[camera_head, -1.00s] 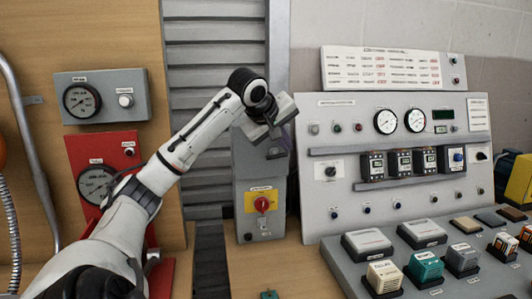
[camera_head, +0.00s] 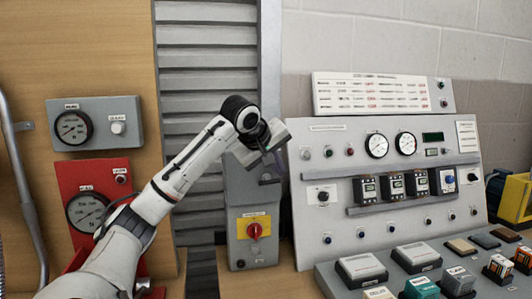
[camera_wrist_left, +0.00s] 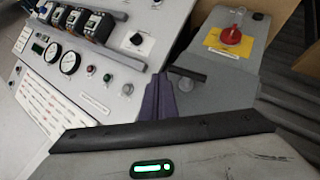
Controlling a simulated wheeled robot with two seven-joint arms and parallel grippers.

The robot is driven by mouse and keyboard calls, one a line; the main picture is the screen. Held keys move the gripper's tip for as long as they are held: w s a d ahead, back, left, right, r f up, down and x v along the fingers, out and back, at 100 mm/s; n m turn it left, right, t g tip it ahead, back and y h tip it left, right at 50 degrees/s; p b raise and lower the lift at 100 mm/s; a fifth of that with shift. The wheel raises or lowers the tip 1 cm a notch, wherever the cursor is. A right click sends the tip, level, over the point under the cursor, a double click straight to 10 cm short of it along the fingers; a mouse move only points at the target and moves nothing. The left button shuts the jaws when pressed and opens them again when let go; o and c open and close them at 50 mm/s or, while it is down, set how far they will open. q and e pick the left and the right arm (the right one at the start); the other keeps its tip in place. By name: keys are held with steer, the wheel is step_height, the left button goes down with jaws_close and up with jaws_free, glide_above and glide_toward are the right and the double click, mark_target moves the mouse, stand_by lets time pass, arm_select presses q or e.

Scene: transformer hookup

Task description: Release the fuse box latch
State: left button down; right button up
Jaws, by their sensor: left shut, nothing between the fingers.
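The grey fuse box (camera_head: 235,202) stands in front of the slatted shutter, with a red rotary knob (camera_head: 255,230) on a yellow plate. Its upper part is partly hidden behind my left gripper (camera_head: 274,168). In the left wrist view, a short dark bar, seemingly the latch (camera_wrist_left: 187,75), lies across the upper face of the fuse box (camera_wrist_left: 215,95). My left gripper (camera_wrist_left: 160,84) is shut and empty, its dark purple fingers together at the near end of this bar. I cannot tell whether they touch it. My right gripper is not in view.
A grey sloped panel (camera_head: 400,222) with dials and several modules stands right of the box. A grey desk (camera_head: 340,288) with blocks is in front of it. A red gauge panel (camera_head: 75,180) and a grey gauge box (camera_head: 95,105) are on the left wooden wall.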

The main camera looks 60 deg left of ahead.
arm_select(q)
steer(key=r+p, duration=0.4)
steer(key=shift+a+r, duration=0.35)
steer(key=s+d+r+b, duration=0.1)
steer(key=s+d+r, duration=0.1)
steer(key=d+r, duration=0.3)
steer(key=shift+s+r, duration=0.25)
steer(key=shift+r, duration=0.75)
